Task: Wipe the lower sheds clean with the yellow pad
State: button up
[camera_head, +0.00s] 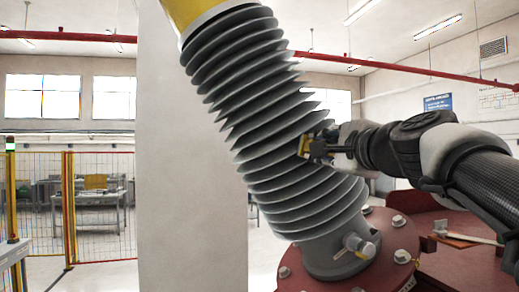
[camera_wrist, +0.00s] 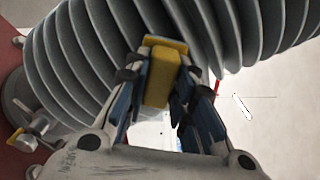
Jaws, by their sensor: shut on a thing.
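The grey ribbed bushing (camera_head: 275,130) leans from the upper left down to a red base, with its lower sheds (camera_head: 310,200) nearest the base. My gripper (camera_head: 318,148) is at the right side of the sheds, about midway down the lower half. It is shut on the yellow pad (camera_wrist: 160,76), which sits between the two fingers in the wrist view. The pad's far end is at the shed edges (camera_wrist: 130,40); I cannot tell for sure whether it touches them. The pad's front face is partly hidden in the head view.
The red base (camera_head: 300,277) has several bolts and a metal fitting (camera_head: 358,246) below the sheds. A tool with a pale handle (camera_head: 468,237) lies on the red surface at the right. A pale column (camera_head: 190,180) stands left of the bushing. Yellow-framed fencing (camera_head: 68,205) is farther back.

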jog(key=shift+s+a+r+p, duration=0.1)
jog(key=shift+a+r+p, duration=0.25)
jog(key=shift+r, duration=0.3)
jog(key=shift+f, duration=0.1)
jog(key=shift+s+d+b, duration=0.2)
jog(key=shift+s+b, duration=0.15)
jog(key=shift+s, duration=0.6)
jog(key=shift+s+d+b, duration=0.2)
jog(key=shift+s+b, duration=0.1)
jog(key=shift+s, duration=0.7)
jog(key=shift+s+d+b, duration=0.2)
jog(key=shift+s+b, duration=0.15)
jog(key=shift+s, duration=0.6)
